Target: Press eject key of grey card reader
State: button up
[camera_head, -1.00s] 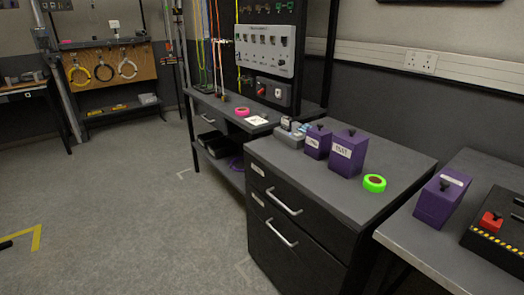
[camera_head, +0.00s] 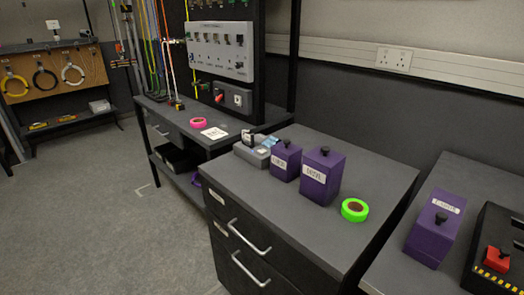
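A small grey device (camera_head: 254,154), which looks like the card reader, sits at the back left of the dark drawer cabinet's top. A dark upright part and a light blue and white piece show on it. It is too small to make out an eject key. My gripper is not in view.
Two purple labelled boxes with black knobs, a smaller one (camera_head: 286,162) and a taller one (camera_head: 322,177), stand right of the device. A green tape roll (camera_head: 354,210) lies beside them. The drawer cabinet (camera_head: 240,205) has free floor (camera_head: 110,220) to its left.

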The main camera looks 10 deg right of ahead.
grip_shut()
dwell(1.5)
